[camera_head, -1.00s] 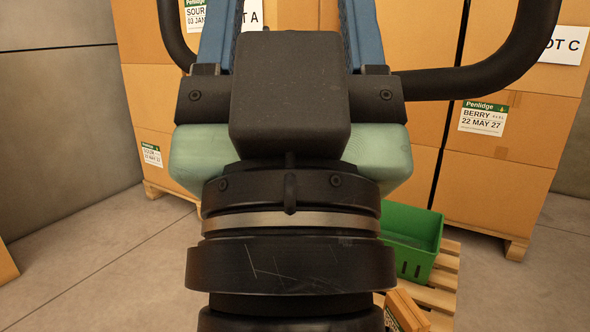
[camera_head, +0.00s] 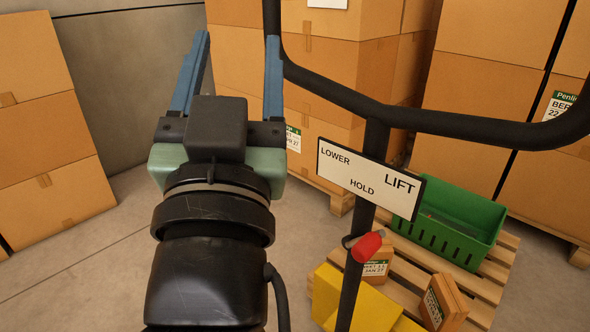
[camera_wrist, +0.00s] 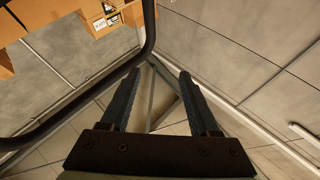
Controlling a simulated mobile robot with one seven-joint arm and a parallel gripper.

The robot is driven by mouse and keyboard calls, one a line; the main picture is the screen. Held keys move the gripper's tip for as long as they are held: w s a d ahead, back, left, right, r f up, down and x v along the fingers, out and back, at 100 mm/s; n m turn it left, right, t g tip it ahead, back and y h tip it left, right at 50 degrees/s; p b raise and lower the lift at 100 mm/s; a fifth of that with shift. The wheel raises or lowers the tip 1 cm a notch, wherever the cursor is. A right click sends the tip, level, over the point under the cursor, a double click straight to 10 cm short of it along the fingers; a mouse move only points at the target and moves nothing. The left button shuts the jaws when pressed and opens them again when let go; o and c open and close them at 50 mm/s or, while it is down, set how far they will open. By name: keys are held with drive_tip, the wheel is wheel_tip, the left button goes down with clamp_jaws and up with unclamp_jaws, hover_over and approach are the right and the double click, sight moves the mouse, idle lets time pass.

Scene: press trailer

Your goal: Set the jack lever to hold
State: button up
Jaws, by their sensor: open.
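The jack lever has a red grip (camera_head: 366,246) on a short dark stem at the black post of the jack handle (camera_head: 371,150). A white sign (camera_head: 369,177) above it reads LOWER on the left, HOLD at lower middle and LIFT on the right. My gripper (camera_head: 237,42) is open and empty, left of the handle, sign and lever, and apart from the lever. In the wrist view its blue fingers (camera_wrist: 160,75) stand apart, with no lever visible.
The black handle loop (camera_head: 455,128) spans the right side. A green crate (camera_head: 452,222) and small boxes rest on a wooden pallet (camera_head: 415,262) behind the lever, near a yellow part (camera_head: 330,290). Stacked cartons (camera_head: 45,120) stand at left. Floor between is clear.

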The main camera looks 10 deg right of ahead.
drive_tip(key=w+f+m+g+h+p, duration=0.2)
drive_tip(key=w+f+g+p, duration=0.15)
drive_tip(key=f, duration=0.35)
drive_tip(key=m+g+h+p, duration=0.5)
drive_tip(key=g+h+p, duration=0.4)
drive_tip(key=p, duration=0.3)
approach(358, 257)
drive_tip(key=x, duration=1)
drive_tip(key=shift+w+d, duration=0.2)
drive_tip(key=shift+d, duration=0.05)
clamp_jaws()
